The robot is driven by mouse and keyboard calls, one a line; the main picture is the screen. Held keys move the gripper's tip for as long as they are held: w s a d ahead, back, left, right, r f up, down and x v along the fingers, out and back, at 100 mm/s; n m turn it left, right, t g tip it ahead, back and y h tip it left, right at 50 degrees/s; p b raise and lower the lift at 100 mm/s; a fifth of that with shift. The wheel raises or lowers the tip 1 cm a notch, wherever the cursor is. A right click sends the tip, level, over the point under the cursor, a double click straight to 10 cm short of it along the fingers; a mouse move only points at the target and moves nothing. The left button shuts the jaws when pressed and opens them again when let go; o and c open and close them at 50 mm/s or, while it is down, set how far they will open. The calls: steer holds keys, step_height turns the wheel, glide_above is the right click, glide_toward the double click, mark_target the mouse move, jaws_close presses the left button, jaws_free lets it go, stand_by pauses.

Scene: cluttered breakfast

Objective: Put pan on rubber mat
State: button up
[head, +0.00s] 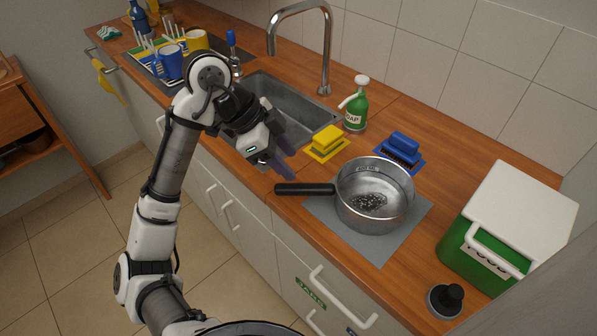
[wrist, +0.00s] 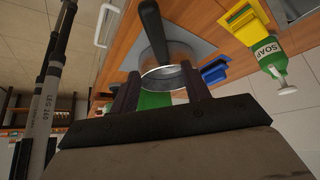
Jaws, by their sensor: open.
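A steel pan (head: 374,205) with a black handle (head: 305,189) stands upright on a flat grey mat (head: 384,249) on the wooden counter. The handle points left, past the mat's edge and toward the counter's front. Dark speckled contents lie in the pan's bottom. My gripper (head: 287,160) is open and empty, above and just behind the handle in the head view, apart from it. In the wrist view the pan (wrist: 166,73) and its handle (wrist: 152,28) show beyond the two spread fingers (wrist: 160,78). The pan hides the mat's middle.
A yellow sponge (head: 327,141), a blue brush (head: 403,149) and a green soap bottle (head: 355,106) stand behind the pan. A green food bin (head: 487,246) and a black-knobbed stopper (head: 445,300) are at right. The sink (head: 289,112) and a dish rack with mugs (head: 169,63) lie left.

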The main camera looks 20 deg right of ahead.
steer(key=shift+v, duration=0.75)
